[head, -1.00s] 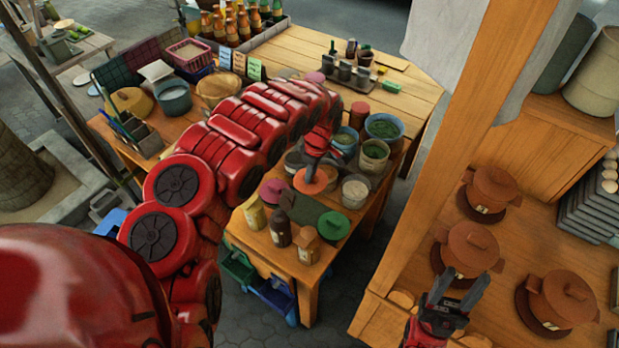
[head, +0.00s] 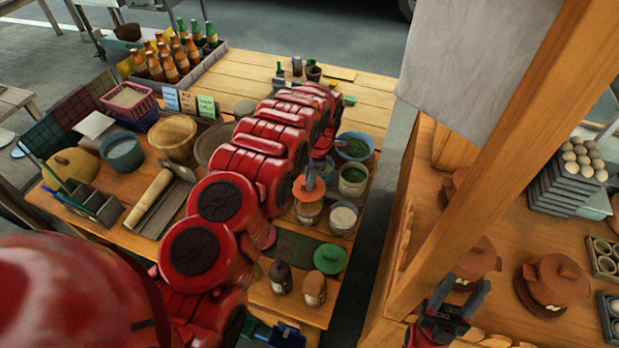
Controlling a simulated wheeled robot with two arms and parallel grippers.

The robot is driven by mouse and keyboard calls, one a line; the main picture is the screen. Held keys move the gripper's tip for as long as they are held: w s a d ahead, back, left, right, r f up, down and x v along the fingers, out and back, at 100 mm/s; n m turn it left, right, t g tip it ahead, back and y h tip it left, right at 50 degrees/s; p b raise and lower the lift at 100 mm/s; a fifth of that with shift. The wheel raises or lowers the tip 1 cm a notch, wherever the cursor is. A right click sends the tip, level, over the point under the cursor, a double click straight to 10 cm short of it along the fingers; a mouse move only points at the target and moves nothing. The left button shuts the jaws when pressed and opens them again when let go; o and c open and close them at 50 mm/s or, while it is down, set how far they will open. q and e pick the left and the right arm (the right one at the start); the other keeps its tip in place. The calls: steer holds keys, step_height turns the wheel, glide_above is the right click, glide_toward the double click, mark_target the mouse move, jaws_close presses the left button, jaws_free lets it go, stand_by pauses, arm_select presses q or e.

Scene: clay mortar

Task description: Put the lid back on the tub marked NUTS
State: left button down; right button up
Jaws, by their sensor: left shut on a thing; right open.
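My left gripper (head: 313,172) is shut on an orange-red round lid (head: 308,190). The lid is directly over a tub (head: 308,213) with a pale label on the table's right side. I cannot tell whether the lid touches the rim, and the label is too small to read. My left arm covers much of the table behind and left of the tub. My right gripper (head: 450,312) is open and empty at the lower right, in front of a brown lidded pot (head: 478,260).
An open tub with pale contents (head: 342,217) stands right of the held lid, with green-filled tubs (head: 353,178) behind it.

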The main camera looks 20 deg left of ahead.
mark_target(310, 193)
arm_select(q)
steer(key=shift+f, duration=0.65)
step_height(310, 193, down, 3)
steer(key=shift+b, duration=0.7)
steer(key=shift+f+b, duration=0.4)
steer(key=shift+f, duration=0.35)
steer(key=shift+f+b, duration=0.15)
steer(key=shift+b, duration=0.15)
stand_by(0.3)
steer(key=c, duration=0.7)
jaws_free()
steer(key=shift+c, duration=0.2)
